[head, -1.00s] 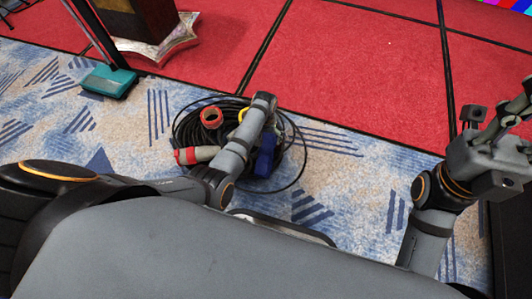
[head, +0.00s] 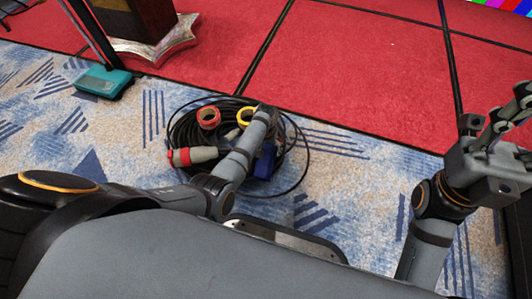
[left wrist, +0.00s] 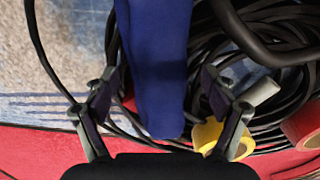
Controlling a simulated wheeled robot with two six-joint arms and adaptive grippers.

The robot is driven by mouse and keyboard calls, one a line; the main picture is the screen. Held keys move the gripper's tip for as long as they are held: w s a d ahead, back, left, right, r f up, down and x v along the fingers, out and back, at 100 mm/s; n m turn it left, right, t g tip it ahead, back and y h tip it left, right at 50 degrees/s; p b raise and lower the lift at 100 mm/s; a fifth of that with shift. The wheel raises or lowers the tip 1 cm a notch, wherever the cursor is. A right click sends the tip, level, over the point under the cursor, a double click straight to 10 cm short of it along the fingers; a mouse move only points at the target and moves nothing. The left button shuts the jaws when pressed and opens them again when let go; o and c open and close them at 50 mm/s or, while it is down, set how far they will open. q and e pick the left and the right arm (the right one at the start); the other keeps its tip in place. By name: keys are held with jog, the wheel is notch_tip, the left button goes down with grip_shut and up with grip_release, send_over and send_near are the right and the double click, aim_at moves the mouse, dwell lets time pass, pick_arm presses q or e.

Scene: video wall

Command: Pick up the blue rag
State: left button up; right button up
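The blue rag (head: 264,161) shows in the head view as a small dark blue patch beside my left forearm, on a coil of black cable. In the left wrist view the blue rag (left wrist: 160,65) is a long upright blue shape between the fingers of my left gripper (left wrist: 161,82). The fingers stand apart on either side, with visible gaps to the rag. In the head view my left arm hides the left fingertips and part of the rag. My right gripper (head: 498,110) is raised at the right edge, its fingers apart and empty.
The black cable coil (head: 183,126) lies on the blue-patterned carpet with a red tape roll (head: 208,118), a yellow tape roll (head: 244,115) and a red-and-grey plug (head: 192,156). A red stage floor (head: 350,65) lies beyond. A teal stand base (head: 103,82) is at left.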

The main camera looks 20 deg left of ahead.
pick_arm(q)
jog(key=c, duration=1)
